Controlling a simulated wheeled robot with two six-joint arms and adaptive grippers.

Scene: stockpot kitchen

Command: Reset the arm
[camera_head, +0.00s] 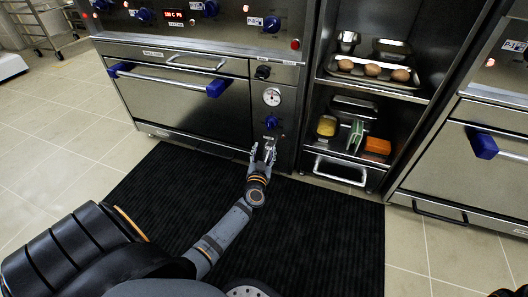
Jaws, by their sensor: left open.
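My left arm reaches up from the bottom left over the black mat. My left gripper (262,154) is open and empty, its fingers pointing toward the lower front of the steel oven (185,100). It appears just below a blue knob (271,121) on the narrow panel at the oven's right; I cannot tell whether it touches the panel. My right gripper is not in view; only a small dark part shows at the bottom right edge.
A black mat (330,235) covers the floor before the oven. An open shelf unit holds a tray (390,83) with brown round items, plus a yellow item (327,126) and an orange box (377,146) below. Another steel oven (470,160) stands right. Tiled floor (60,150) is clear at left.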

